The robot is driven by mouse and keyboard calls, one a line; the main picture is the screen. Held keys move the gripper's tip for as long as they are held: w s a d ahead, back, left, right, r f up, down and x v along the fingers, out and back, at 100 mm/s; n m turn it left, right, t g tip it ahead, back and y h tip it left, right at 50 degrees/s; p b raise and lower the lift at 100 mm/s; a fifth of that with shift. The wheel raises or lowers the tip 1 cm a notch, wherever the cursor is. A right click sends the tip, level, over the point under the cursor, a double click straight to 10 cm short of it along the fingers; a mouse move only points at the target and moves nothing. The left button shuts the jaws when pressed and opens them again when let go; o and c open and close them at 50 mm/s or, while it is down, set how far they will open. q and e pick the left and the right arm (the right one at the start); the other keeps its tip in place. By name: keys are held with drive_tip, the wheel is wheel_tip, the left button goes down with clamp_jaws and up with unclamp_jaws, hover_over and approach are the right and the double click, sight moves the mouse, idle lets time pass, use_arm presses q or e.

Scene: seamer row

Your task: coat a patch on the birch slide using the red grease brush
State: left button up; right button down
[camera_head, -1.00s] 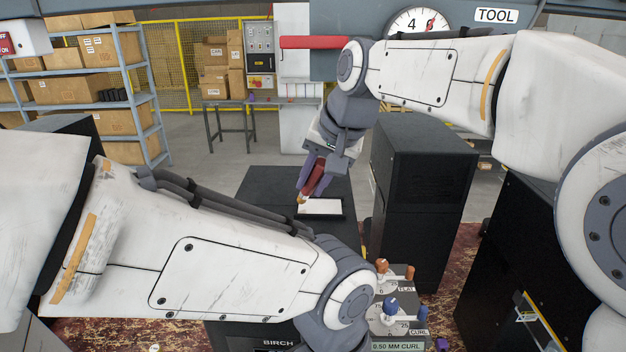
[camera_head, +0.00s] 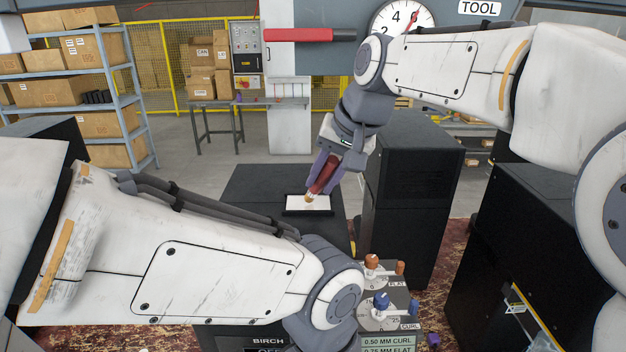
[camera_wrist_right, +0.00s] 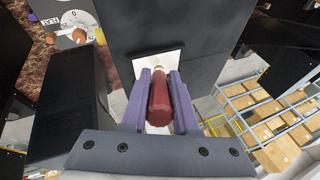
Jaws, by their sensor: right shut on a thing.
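The red grease brush (camera_head: 321,180) is held in my right gripper (camera_head: 324,176), its pale tip pointing down. The birch slide appears to be the white plate (camera_head: 296,203) in a dark frame on the black bench top. The brush tip is over the middle of the plate; I cannot tell if it touches. In the right wrist view the purple fingers (camera_wrist_right: 160,103) are shut on the red handle (camera_wrist_right: 160,97), and the white plate (camera_wrist_right: 143,65) lies beyond it. No coating shows clearly. My left arm crosses the foreground; its gripper is out of view.
A tall black cabinet (camera_head: 415,200) stands right of the plate. The bench top (camera_head: 250,195) left of it is clear.

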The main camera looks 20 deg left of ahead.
drive_tip(key=shift+w+d, duration=0.3)
drive_tip(key=shift+d, duration=0.7)
drive_tip(key=shift+w+d, duration=0.25)
drive_tip(key=shift+d, duration=0.7)
drive_tip(key=shift+f, duration=0.1)
drive_tip(key=shift+a, duration=0.15)
drive_tip(key=shift+s+a+f+p, duration=0.1)
drive_tip(key=shift+s+a+p, duration=0.15)
drive_tip(key=shift+a, duration=0.7)
drive_tip(key=shift+s+a+p, duration=0.1)
drive_tip(key=shift+s+a, duration=0.25)
drive_tip(key=shift+a, duration=0.55)
drive_tip(key=shift+s+a+p, duration=0.25)
drive_tip(key=shift+a+p, duration=0.15)
drive_tip(key=shift+a, duration=0.35)
drive_tip(key=shift+s+a+p, duration=0.2)
drive_tip(key=shift+a+p, duration=0.15)
drive_tip(key=shift+a, duration=0.4)
drive_tip(key=shift+s+a, duration=0.1)
drive_tip(key=shift+a, duration=0.3)
